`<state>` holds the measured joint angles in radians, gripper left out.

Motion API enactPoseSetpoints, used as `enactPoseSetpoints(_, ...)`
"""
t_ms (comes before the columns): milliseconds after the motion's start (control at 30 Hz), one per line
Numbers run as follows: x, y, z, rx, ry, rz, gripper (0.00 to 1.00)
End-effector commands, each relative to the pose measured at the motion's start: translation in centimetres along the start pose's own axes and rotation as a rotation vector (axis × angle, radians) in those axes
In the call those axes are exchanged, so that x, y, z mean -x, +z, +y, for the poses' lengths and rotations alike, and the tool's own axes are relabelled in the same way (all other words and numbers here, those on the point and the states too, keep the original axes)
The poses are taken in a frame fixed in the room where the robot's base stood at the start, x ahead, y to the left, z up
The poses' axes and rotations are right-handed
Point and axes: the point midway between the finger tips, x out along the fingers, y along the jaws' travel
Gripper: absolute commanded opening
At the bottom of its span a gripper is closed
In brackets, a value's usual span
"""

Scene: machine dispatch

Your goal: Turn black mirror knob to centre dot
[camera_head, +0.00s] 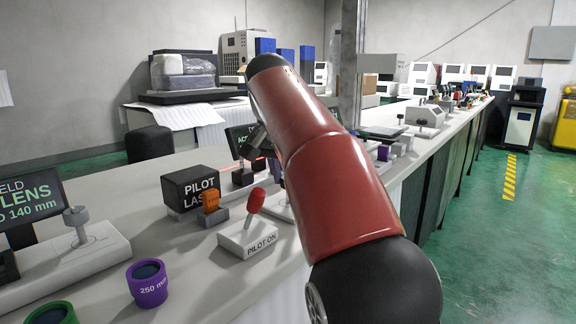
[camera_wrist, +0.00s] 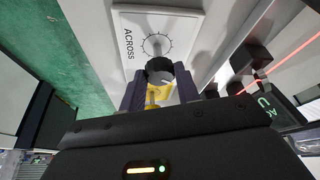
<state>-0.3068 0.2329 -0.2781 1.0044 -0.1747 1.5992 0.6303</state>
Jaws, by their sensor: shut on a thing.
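The black mirror knob (camera_wrist: 160,68) shows in the wrist view, in front of a white dial plate (camera_wrist: 185,27) marked ACROSS with a ring of tick marks. My gripper (camera_wrist: 160,78) is shut on the knob, with one dark finger on each side of it. A yellow part shows between the fingers below the knob. The knob's pointer and the centre dot cannot be made out.
A red beam (camera_wrist: 285,65) runs past dark blocks right of the plate. In the head view, a PILOT LASER box (camera_head: 190,188), a PILOT ON switch with a red lever (camera_head: 255,201) and a purple 250 mm lens (camera_head: 148,284) stand on the bench left of my arm.

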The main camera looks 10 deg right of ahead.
Motion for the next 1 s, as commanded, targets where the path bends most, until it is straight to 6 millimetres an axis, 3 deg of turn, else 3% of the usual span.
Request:
enactPoseSetpoints(333, 0.09, -0.03, -0.15, -0.103, 0.042, 0.001, 0.09)
enactPoseSetpoints(767, 0.03, -0.02, -0.15, -0.113, 0.045, 0.001, 0.09)
enactPoseSetpoints(800, 0.03, -0.02, -0.15, -0.113, 0.045, 0.001, 0.34)
enactPoseSetpoints(933, 0.03, -0.02, -0.14, -0.113, 0.045, 0.001, 0.51)
enactPoseSetpoints(1000, 0.02, -0.02, -0.13, -0.113, 0.046, 0.001, 0.54)
